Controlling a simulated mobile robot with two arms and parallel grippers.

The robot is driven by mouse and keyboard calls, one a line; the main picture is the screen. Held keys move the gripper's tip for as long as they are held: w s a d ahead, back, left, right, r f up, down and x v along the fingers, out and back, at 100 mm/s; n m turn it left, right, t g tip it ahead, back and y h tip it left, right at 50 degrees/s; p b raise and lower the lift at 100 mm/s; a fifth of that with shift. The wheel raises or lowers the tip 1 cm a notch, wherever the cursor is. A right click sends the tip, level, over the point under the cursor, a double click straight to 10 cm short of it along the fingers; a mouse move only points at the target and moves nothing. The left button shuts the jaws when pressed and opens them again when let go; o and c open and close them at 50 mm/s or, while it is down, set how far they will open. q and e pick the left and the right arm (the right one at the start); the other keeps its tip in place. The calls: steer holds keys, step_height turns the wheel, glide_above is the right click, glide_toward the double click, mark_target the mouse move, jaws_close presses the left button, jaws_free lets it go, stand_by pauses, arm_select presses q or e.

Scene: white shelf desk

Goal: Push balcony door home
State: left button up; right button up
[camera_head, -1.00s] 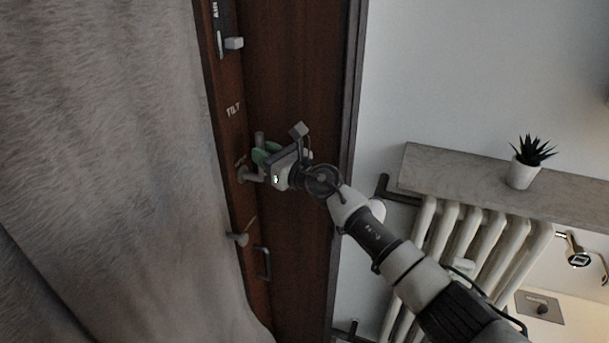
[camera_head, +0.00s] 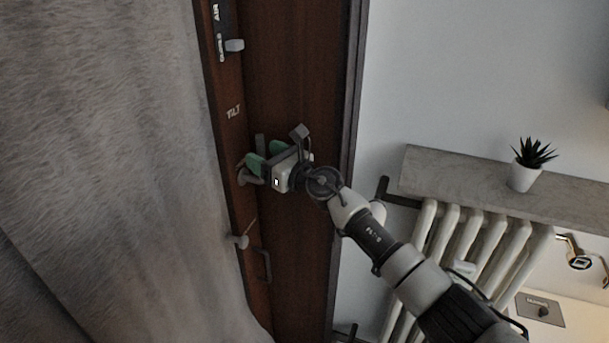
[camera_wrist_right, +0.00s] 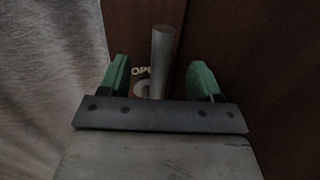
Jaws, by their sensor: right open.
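The balcony door edge (camera_head: 230,140) is a dark brown wooden strip beside a curtain, with the words TILT and AIR on it. A grey handle (camera_head: 246,177) sticks out from it near my right gripper (camera_head: 254,162). In the right wrist view the handle (camera_wrist_right: 162,62) rises as a grey bar between the two green fingertips of the right gripper (camera_wrist_right: 160,82), which are apart. Letters starting "OP" show behind it. I cannot tell whether a finger touches the handle. My left gripper is not in view.
A grey curtain (camera_head: 100,150) hangs on the left, close to the door edge. A brown frame (camera_head: 345,130) stands behind my right gripper. A white radiator (camera_head: 480,245) and a sill (camera_head: 430,170) with a potted plant (camera_head: 525,165) are at right.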

steer(key=shift+p+v, duration=0.8)
steer(key=shift+p, duration=0.05)
steer(key=shift+p+v, duration=1.1)
steer(key=shift+v, duration=0.6)
steer(key=p+v, duration=0.1)
steer(key=v, duration=0.4)
steer(key=shift+p, duration=0.4)
